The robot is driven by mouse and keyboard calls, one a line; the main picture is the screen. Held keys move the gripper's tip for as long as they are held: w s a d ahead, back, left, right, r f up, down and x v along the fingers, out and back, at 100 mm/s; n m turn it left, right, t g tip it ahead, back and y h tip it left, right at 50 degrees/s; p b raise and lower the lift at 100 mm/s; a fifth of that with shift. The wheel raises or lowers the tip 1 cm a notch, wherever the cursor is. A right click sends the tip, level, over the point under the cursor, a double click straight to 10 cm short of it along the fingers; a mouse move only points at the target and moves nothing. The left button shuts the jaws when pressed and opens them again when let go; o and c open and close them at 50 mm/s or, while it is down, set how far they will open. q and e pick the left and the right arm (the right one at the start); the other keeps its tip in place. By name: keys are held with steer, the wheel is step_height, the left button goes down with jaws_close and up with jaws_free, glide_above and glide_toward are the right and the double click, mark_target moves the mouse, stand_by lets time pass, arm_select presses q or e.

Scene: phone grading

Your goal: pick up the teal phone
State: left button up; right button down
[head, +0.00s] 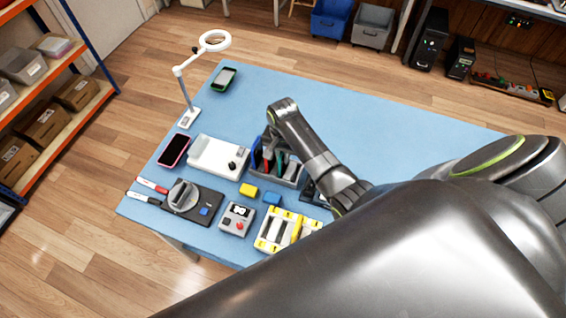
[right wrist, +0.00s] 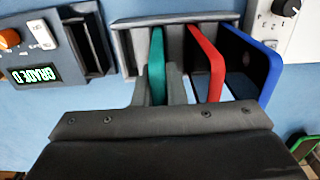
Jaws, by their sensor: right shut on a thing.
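The teal phone (right wrist: 156,58) stands on edge in a dark grey rack in the right wrist view, left of a red phone (right wrist: 205,62) and a blue phone (right wrist: 252,62). My right gripper (right wrist: 157,84) has one grey finger on each side of the teal phone and is shut on it. The phone's lower part is hidden by the rack and the gripper. In the head view the rack (head: 298,178) stands mid-table, under my right wrist, with the teal phone (head: 280,161) in it. My left gripper is not in view.
A pink-rimmed phone (head: 174,150), a green-rimmed phone (head: 224,79) and a ring lamp (head: 214,41) are further left. The table's right half (head: 400,120) looks clear.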

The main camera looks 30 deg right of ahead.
steer(key=shift+r+p, duration=0.8)
steer(key=shift+r, duration=1.5)
